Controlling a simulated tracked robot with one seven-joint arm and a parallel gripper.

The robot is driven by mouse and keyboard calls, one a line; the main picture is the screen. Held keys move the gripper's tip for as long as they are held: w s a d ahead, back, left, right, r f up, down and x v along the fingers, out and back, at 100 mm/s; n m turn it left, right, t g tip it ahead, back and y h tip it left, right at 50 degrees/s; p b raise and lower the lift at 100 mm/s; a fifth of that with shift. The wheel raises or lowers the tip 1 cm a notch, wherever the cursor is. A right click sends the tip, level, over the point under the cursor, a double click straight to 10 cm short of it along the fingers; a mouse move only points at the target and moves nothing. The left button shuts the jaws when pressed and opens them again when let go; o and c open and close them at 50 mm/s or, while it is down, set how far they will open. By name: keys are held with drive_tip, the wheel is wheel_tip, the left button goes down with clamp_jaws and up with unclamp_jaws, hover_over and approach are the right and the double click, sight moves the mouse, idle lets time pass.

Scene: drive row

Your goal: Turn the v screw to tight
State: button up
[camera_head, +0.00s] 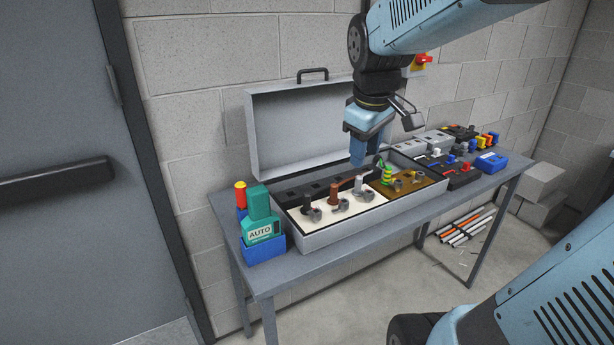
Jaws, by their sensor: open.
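An open grey case (335,233) on the table holds a row of small upright fittings with knobs. From left they are a dark one (307,203), a brown one (334,194) and a light grey one (359,184) on a white panel, then a green-and-yellow striped one (387,175) on a brown panel. I cannot tell which is the v screw; no lettering on them is readable. My gripper (357,162) points down, open, above the case near the light grey and striped fittings. It appears to hold nothing. Whether a fingertip touches anything is unclear.
The case lid (300,130) stands open behind. A grey door (60,230) is at left.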

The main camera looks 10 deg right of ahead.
drive_tip(key=w+d+f+n+g, duration=0.1)
drive_tip(key=w+f+n, duration=0.3)
drive_tip(key=w, duration=0.2)
drive_tip(key=w+d+f+n+g, duration=0.1)
drive_tip(key=w+f+n+g, duration=0.2)
drive_tip(key=w, duration=0.4)
drive_tip(key=n+t+y, duration=0.1)
drive_tip(key=n, duration=0.1)
approach(340, 207)
drive_tip(key=f, duration=0.2)
drive_tip(key=d+f, duration=0.1)
drive_tip(key=f, duration=0.4)
drive_tip(key=shift+w+d+f, duration=0.2)
drive_tip(key=shift+w+f, duration=0.15)
drive_tip(key=shift+f, duration=0.05)
drive_tip(key=shift+c, duration=0.4)
drive_tip(key=c, duration=0.6)
